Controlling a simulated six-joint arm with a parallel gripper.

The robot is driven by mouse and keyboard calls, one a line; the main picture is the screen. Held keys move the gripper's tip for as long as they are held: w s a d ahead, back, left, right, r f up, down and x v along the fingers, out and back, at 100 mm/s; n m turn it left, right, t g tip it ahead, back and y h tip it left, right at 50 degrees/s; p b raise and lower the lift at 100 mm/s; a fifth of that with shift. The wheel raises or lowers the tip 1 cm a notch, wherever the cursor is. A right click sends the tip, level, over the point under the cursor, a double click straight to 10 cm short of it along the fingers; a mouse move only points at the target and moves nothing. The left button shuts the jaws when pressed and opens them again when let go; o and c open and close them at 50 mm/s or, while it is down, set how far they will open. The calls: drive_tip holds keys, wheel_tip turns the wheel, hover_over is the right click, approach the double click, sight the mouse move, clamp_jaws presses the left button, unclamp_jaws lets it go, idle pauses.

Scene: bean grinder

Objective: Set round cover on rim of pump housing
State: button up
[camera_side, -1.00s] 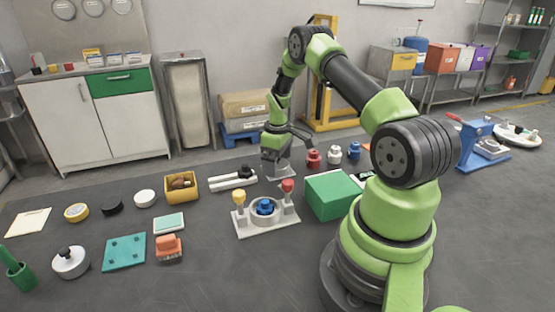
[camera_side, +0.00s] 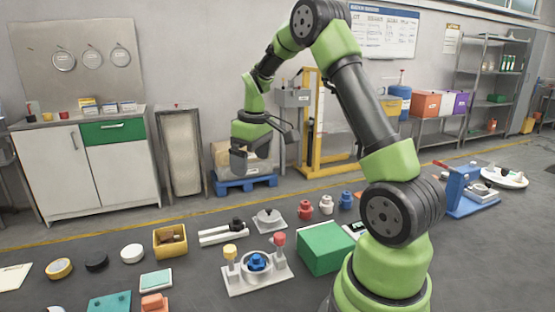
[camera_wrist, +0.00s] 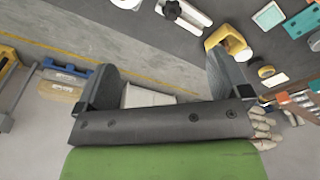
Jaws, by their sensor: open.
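The pump housing, a grey ring with a blue part in its middle (camera_side: 257,263), stands on a pale base plate (camera_side: 236,286). A yellow-topped post (camera_side: 230,252) and a red-topped post (camera_side: 279,240) flank it.
A green box (camera_side: 325,248) stands right of the housing. A clamp bar (camera_side: 223,234), a yellow bin (camera_side: 170,240) and several small discs lie to the left. Red, white and blue fittings (camera_side: 326,205) stand behind the green box. Behind are boxes on a blue pallet (camera_side: 246,182).

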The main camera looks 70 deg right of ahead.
drive_tip(key=s+a+r+t, duration=0.1)
drive_tip(key=s+a+r, duration=0.2)
drive_tip(key=a, duration=0.3)
drive_tip(key=s+a+r+m+t+y, duration=0.1)
drive_tip(key=s+a+r+t, duration=0.1)
drive_tip(key=s+a+r, duration=0.2)
drive_tip(key=s+a+r+m+t, duration=0.1)
drive_tip(key=s+a+r, duration=0.3)
drive_tip(key=a, duration=0.5)
drive_tip(key=shift+s+r+t, duration=0.15)
drive_tip(key=shift+r+t, duration=0.25)
drive_tip(key=shift+r, duration=0.35)
drive_tip(key=shift+o, duration=0.2)
drive_tip(key=shift+m+t+y, duration=0.5)
drive_tip(key=shift+m+y, duration=0.1)
drive_tip(key=shift+y, duration=0.1)
drive_tip(key=s+a, duration=0.2)
drive_tip(key=s, duration=0.1)
drive_tip(key=s+a, duration=0.1)
drive_tip(key=shift+s+f, duration=0.35)
drive_tip(key=shift+s, duration=0.05)
drive_tip(key=shift+w+d, duration=0.1)
